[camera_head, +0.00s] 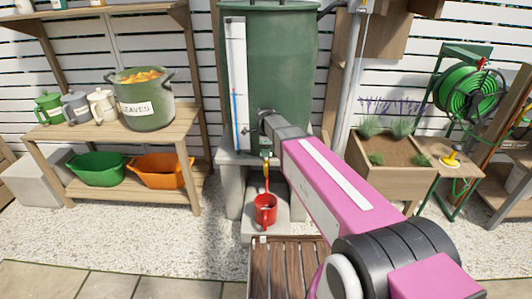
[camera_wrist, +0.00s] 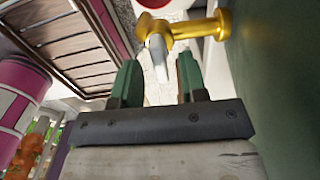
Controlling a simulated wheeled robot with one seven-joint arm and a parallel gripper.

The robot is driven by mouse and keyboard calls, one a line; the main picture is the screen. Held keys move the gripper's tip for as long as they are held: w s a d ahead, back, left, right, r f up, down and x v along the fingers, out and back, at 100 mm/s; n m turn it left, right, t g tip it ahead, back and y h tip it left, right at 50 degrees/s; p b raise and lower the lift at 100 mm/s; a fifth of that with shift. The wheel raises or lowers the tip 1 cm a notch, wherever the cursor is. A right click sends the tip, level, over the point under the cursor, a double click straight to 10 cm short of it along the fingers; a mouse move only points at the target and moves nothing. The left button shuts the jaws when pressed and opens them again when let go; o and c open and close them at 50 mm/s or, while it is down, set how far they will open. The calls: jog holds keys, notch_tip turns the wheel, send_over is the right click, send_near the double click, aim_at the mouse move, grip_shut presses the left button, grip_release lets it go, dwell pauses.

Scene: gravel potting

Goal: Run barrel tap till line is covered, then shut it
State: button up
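The green barrel (camera_head: 285,60) stands at the back centre, with a white gauge strip (camera_head: 237,60) showing a thin blue column. The brass tap (camera_wrist: 190,28) is close ahead in the wrist view, with a pale grey lever (camera_wrist: 158,58). My gripper (camera_wrist: 158,70) is open; its two green fingers are apart, and the lever shows in the gap near their tips. I cannot tell whether they touch it. In the head view my gripper (camera_head: 265,150) is at the barrel's front. A red can (camera_head: 265,209) stands below the tap; its inside and any line are unclear.
A slatted wooden surface (camera_head: 287,268) lies in front of the can. A shelf (camera_head: 120,140) at left holds jugs, a leaf pot and tubs. A planter (camera_head: 395,178) and a hose reel (camera_head: 468,95) stand at right. Gravel (camera_head: 140,235) is clear at front left.

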jog(key=shift+f, duration=0.55)
grip_shut()
